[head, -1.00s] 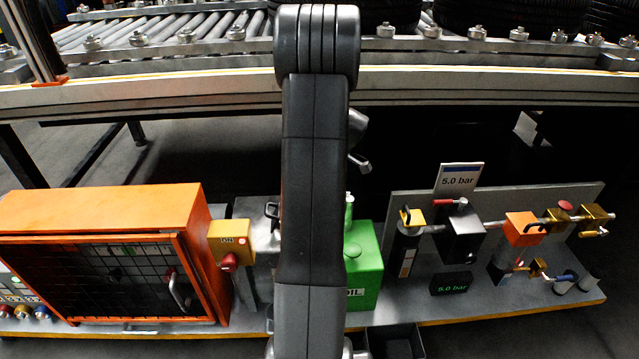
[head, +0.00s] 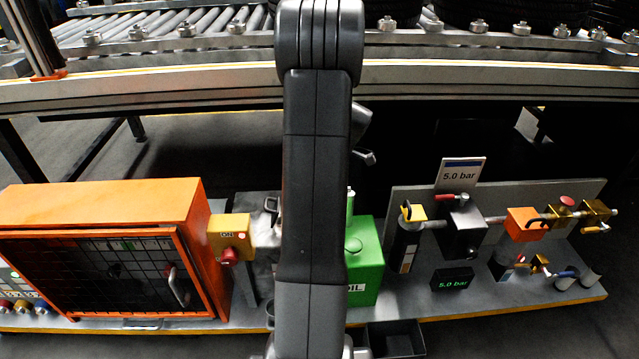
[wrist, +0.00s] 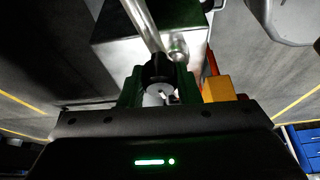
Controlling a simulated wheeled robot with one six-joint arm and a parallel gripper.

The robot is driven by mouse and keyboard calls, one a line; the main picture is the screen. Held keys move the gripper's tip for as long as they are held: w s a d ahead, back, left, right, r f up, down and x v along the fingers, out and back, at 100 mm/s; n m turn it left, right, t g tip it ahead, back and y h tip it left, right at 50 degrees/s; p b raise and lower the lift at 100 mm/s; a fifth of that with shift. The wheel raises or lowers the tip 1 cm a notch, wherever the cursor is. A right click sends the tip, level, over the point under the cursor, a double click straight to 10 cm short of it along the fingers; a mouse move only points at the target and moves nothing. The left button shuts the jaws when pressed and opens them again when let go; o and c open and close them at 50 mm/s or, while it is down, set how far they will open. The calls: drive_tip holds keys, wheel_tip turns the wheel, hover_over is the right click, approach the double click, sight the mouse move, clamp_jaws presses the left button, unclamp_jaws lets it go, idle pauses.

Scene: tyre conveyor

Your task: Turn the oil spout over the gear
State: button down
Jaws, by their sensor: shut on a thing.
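The wrist view shows my gripper (wrist: 160,95) shut on the oil spout (wrist: 145,25). The spout is a slim metal tube with a black collar between my fingers, and it runs up and slightly left from there. A grey metal housing (wrist: 110,45) lies behind the tube. In the head view the green oil can (head: 366,262), marked OIL, stands partly behind my arm. My arm hides my gripper and the spout in that view. I cannot make out the gear in either view.
An orange caged box (head: 100,210) stands left, with a yellow switch box (head: 231,235) beside it. A panel with valves and a 5.0 bar sign (head: 463,173) stands right. The roller conveyor (head: 160,25) runs across the back. A dark open bin (head: 395,340) sits in front.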

drive_tip(key=c, duration=1.1)
unclamp_jaws()
drive_tip(key=shift+o, duration=0.2)
drive_tip(key=p+v, duration=0.4)
drive_tip(key=v, duration=1)
drive_tip(key=shift+p, duration=0.3)
drive_tip(key=shift+a+f, duration=0.1)
drive_tip(key=b+x, duration=0.4)
drive_tip(key=x, duration=0.9)
drive_tip(key=shift+a+f+b, duration=0.1)
drive_tip(key=shift+f+b, duration=0.2)
drive_tip(key=shift+f, duration=0.1)
drive_tip(key=shift+r, duration=0.1)
drive_tip(key=shift+w+m+t, duration=0.4)
drive_tip(key=shift+w+m, duration=0.25)
drive_tip(key=shift+m, duration=0.25)
